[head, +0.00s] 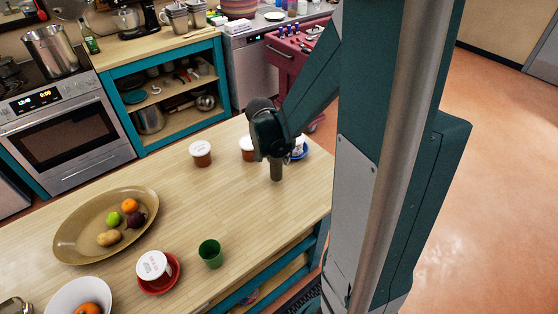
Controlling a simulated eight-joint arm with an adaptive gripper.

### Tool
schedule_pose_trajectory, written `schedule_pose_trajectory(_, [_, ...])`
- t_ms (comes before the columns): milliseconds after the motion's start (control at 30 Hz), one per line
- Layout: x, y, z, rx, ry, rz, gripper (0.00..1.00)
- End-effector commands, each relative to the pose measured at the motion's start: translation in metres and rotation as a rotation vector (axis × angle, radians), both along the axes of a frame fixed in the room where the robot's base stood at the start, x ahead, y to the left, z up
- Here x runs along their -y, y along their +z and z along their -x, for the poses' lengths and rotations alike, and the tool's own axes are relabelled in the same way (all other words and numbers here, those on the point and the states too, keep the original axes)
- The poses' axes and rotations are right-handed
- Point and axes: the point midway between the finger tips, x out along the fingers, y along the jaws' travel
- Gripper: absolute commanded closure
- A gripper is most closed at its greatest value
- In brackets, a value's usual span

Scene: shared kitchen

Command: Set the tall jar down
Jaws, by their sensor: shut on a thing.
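My gripper (273,157) is over the right part of the wooden counter, pointing down. It is shut on a narrow brownish-grey cylinder, which looks like the tall jar (277,171). The jar stands upright below the gripper, and its upper part is hidden by the gripper. Its lower end is at or just above the counter top; I cannot tell whether it touches. My fingertips are too dark and small to make out.
White-lidded brown jars stand left of the gripper (201,154) and just behind it (247,149). An oval platter (72,237) of produce, a green cup (210,254) and a red saucer (174,280) are leftward. The middle counter is clear.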

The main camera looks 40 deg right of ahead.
Motion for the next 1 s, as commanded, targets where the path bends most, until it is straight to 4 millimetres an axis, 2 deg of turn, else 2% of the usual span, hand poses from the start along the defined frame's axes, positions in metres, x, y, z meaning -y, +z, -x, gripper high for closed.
schedule_pose_trajectory(200, [0.000,-0.016,0.000,0.000,0.000,0.000,0.87])
schedule_pose_trajectory(733, [0.000,-0.022,0.000,0.000,0.000,0.000,0.87])
schedule_pose_trajectory(767, [0.000,-0.022,0.000,0.000,0.000,0.000,0.68])
schedule_pose_trajectory(800, [0.000,-0.021,0.000,0.000,0.000,0.000,0.63])
schedule_pose_trajectory(867, [0.000,-0.021,0.000,0.000,0.000,0.000,0.55])
schedule_pose_trajectory(1000, [0.000,-0.021,0.000,0.000,0.000,0.000,0.55])
